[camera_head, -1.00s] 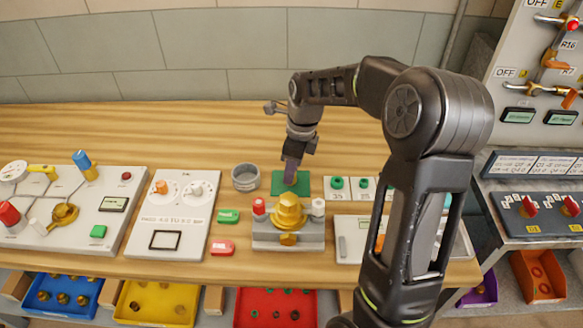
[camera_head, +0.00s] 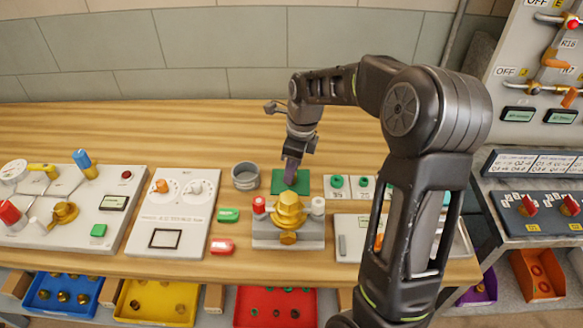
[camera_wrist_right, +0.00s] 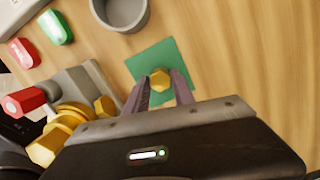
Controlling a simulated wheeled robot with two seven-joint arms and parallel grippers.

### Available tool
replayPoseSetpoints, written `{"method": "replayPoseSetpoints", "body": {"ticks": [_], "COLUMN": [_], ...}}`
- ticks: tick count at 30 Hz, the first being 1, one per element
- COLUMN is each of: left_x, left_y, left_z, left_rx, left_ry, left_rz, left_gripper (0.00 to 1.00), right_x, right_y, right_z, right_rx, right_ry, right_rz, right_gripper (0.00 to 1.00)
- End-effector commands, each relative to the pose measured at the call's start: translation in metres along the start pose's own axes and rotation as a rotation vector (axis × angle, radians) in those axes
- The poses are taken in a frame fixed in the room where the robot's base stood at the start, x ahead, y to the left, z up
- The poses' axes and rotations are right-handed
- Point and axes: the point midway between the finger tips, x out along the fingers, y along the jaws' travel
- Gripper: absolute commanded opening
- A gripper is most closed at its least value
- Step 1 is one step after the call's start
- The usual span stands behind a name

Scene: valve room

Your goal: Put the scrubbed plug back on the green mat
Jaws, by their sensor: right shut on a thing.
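The plug (camera_wrist_right: 159,79) is a small brass hexagonal piece between the fingers of my right gripper (camera_wrist_right: 158,92), which is shut on it. In the right wrist view the plug shows over the green mat (camera_wrist_right: 150,59); I cannot tell whether it touches the mat. In the head view the right gripper (camera_head: 290,180) points down over the mat (camera_head: 277,182), and the plug is hidden there. My left gripper is not in either view.
A grey cup (camera_head: 245,176) stands left of the mat. A grey block with a brass valve (camera_head: 289,212) stands just in front of it. Green-ring cards (camera_head: 337,187) lie to the right. Bare wood lies behind the mat.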

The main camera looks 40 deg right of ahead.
Motion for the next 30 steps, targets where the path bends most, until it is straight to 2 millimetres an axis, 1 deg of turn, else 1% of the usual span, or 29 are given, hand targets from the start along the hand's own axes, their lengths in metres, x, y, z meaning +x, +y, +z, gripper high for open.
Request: {"method": "replayPoseSetpoints", "body": {"ticks": [1,2,10,20,30], "left_x": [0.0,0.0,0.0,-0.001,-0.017], "left_y": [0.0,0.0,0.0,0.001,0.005], "left_z": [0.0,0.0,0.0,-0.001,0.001], "left_rx": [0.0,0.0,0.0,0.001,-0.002], "left_ry": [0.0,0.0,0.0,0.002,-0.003], "left_rz": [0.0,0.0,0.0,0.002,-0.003], "left_gripper": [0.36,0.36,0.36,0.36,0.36], "right_x": [0.0,0.0,0.0,0.0,-0.022], "right_y": [0.0,0.0,0.0,0.0,0.0], "right_z": [0.0,0.0,0.0,0.0,0.003], "right_rx": [0.0,0.0,0.0,0.0,0.0], "right_ry": [-0.001,-0.001,0.0,0.0,0.0], "right_rz": [-0.001,-0.001,0.0,0.0,0.0], "right_gripper": [0.0,0.32,0.54,0.55,0.55]}}
